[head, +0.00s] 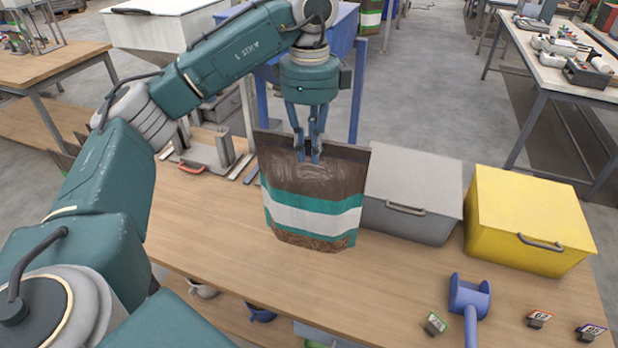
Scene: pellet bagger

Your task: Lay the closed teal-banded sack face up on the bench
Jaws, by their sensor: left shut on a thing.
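The teal-banded sack (312,213) is brown with a white band between teal stripes. It hangs roughly upright over the wooden bench (220,245), its banded side towards me. My left gripper (308,158) points down and is shut on the sack's upper part. The sack's lower end is at or just above the bench top; I cannot tell whether it touches. The sack's back is hidden. My right gripper is not in view.
A grey lidded bin (412,190) stands just right of the sack, with a yellow bin (528,215) beyond it. A blue scoop-like tool (469,300) and small tags (436,323) lie at the front right. The bench in front of the sack is clear.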

